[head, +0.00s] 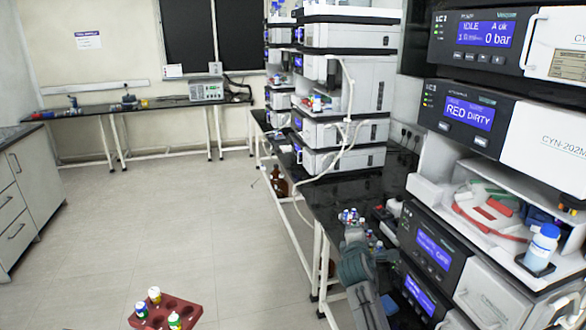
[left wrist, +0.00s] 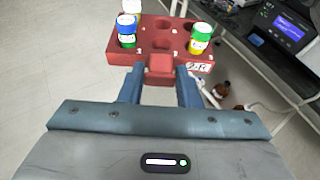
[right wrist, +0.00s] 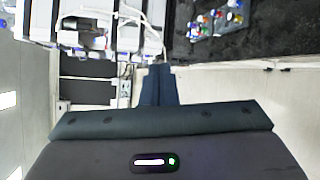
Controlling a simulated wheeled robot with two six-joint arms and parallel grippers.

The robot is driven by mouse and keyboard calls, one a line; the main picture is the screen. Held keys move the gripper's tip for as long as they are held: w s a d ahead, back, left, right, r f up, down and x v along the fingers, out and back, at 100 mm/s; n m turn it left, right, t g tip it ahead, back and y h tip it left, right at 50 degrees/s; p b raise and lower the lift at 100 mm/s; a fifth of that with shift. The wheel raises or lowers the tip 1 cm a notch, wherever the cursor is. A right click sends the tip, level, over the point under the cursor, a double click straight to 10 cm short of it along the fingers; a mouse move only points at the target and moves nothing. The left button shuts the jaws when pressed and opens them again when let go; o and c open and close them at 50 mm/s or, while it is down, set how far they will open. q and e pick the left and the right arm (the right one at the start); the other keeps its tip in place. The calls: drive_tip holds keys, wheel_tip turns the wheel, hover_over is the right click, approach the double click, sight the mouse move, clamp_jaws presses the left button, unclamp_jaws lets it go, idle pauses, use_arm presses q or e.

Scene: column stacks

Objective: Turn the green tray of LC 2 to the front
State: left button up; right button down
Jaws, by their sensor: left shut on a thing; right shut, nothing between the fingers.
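My left gripper (left wrist: 161,84) is shut on the front tab of a red rack (left wrist: 165,44). In the head view the rack (head: 183,310) is at the bottom edge, over the floor; the left gripper is out of that view. My right gripper (right wrist: 158,72) is shut and empty; in the head view its arm is beside the nearest instrument column.
More columns (head: 345,80) stand farther along.

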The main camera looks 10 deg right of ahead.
sight(444, 126)
drive_tip(key=s+d+r+h+p, duration=0.1)
drive_tip(key=s+r+h, duration=0.2)
drive_tip(key=r, duration=1.3)
drive_tip(key=s+d+r+t+h, duration=0.1)
drive_tip(key=s+d+r+h, duration=0.1)
drive_tip(key=r, duration=1.4)
drive_tip(key=s+h, duration=0.1)
drive_tip(key=s, duration=0.1)
drive_tip(key=shift+s+r+h+p, duration=0.3)
drive_tip(key=shift+r+p, duration=0.1)
drive_tip(key=shift+w+d+b, duration=0.2)
drive_tip(key=shift+d, duration=2)
drive_tip(key=shift+w+d+b, duration=0.15)
drive_tip(key=shift+d, duration=2.05)
